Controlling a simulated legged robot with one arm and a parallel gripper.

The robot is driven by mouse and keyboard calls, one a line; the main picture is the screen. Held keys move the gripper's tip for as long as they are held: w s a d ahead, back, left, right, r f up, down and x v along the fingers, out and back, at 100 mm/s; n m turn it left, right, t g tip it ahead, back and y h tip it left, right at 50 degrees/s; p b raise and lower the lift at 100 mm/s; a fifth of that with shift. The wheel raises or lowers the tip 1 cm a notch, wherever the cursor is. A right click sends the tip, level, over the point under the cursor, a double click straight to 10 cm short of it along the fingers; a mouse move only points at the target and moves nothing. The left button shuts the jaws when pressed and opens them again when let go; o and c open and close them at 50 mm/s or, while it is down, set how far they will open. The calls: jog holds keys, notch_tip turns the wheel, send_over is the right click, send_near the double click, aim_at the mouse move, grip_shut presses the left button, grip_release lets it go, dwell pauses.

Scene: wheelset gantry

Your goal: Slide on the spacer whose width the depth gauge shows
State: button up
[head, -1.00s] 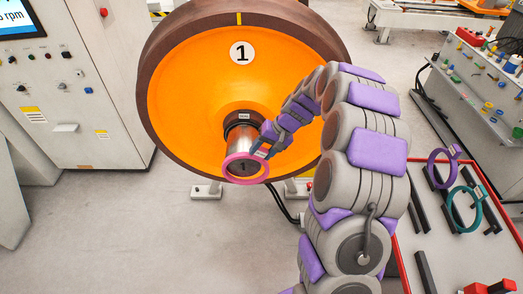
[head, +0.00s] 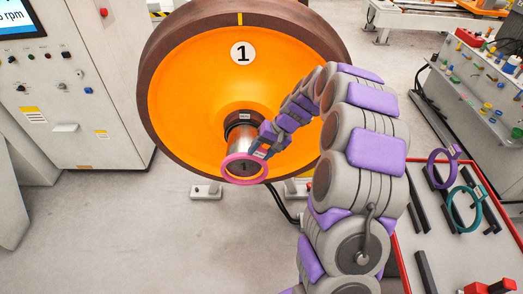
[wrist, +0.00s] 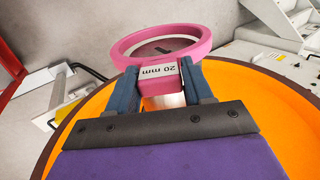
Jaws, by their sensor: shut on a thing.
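A pink ring spacer (head: 228,176) is at the free end of the silver shaft (head: 213,150) that sticks out of the orange wheel marked 1. A purple spacer (head: 432,170) and a teal spacer (head: 451,216) stand on the red-edged table at right. I cannot make out the depth gauge.
The orange wheel (head: 185,90) with its brown rim stands behind the spacer. A grey control cabinet (head: 95,125) is at left. The red-edged table (head: 440,262) with black holders is at right, and a grey board of small parts is behind it. The floor in front is clear.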

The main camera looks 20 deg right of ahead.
jog(key=shift+w+a, duration=0.1)
jog(key=shift+a, duration=0.2)
jog(key=shift+w+d+p, duration=0.25)
jog(key=shift+w+d, duration=0.05)
jog(key=shift+w, duration=0.6)
jog(key=shift+w+d+p, duration=0.2)
jog(key=shift+w+d, duration=0.15)
jog(key=shift+w, duration=0.6)
jog(key=shift+w+d+p, duration=0.25)
jog(key=shift+w+d, duration=0.05)
jog(key=shift+w, duration=0.6)
jog(key=shift+w+d, duration=0.1)
jog(key=shift+w, duration=0.2)
jog(key=shift+w+d+p, duration=0.25)
jog(key=shift+w, duration=0.4)
jog(key=shift+w+d+p, duration=0.2)
jog(key=shift+w, duration=0.45)
jog(key=shift+w+d+p, duration=0.2)
jog(key=shift+w, duration=0.35)
jog(key=shift+w+d+p, duration=0.15)
jog(key=shift+w, duration=0.35)
jog(key=shift+w+d, duration=0.1)
jog(key=shift+w, duration=0.2)
jog(key=shift+w+d+p, duration=0.2)
jog(key=shift+w+p, duration=0.1)
jog(key=shift+w, duration=0.25)
jog(key=shift+w+d+p, duration=0.15)
jog(key=shift+w+p, duration=0.15)
jog(key=shift+w, duration=0.25)
